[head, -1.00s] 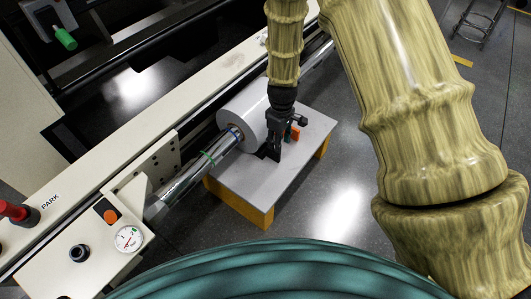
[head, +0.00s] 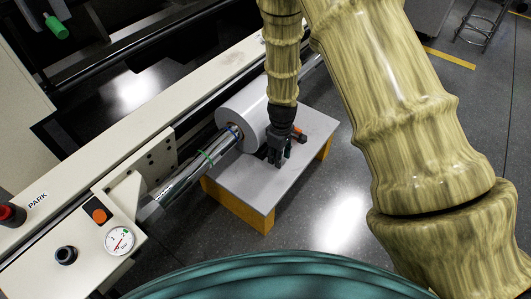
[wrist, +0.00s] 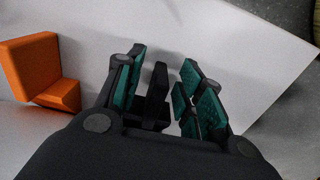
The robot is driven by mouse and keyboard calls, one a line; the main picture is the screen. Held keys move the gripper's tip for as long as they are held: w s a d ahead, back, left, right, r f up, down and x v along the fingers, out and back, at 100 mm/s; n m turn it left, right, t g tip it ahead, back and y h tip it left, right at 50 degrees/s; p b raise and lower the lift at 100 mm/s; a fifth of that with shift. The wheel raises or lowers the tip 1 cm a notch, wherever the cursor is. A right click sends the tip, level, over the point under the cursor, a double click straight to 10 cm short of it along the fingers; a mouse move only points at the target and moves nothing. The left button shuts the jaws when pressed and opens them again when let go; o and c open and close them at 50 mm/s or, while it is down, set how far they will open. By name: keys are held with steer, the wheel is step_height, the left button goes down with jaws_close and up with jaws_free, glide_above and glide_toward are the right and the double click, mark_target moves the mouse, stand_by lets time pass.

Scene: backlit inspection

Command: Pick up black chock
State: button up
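The black chock (wrist: 152,100) stands on the light grey platform top, an L-shaped dark piece in the wrist view. My gripper (wrist: 163,85) is open around it, with teal-padded fingers on both sides. The chock is nearer the left finger, and a gap shows between it and the right pads. In the head view my gripper (head: 279,160) points down at the platform, beside the white roll. There the chock is mostly hidden by the fingers and hard to tell from them.
An orange chock (wrist: 45,70) sits left of my gripper in the wrist view. The grey platform (head: 245,187) has orange-yellow supports. The white roll (head: 241,112) on a metal shaft (head: 185,177) is close to my gripper. The platform's front part is clear.

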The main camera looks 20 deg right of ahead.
jaws_close()
steer(key=shift+r, duration=0.15)
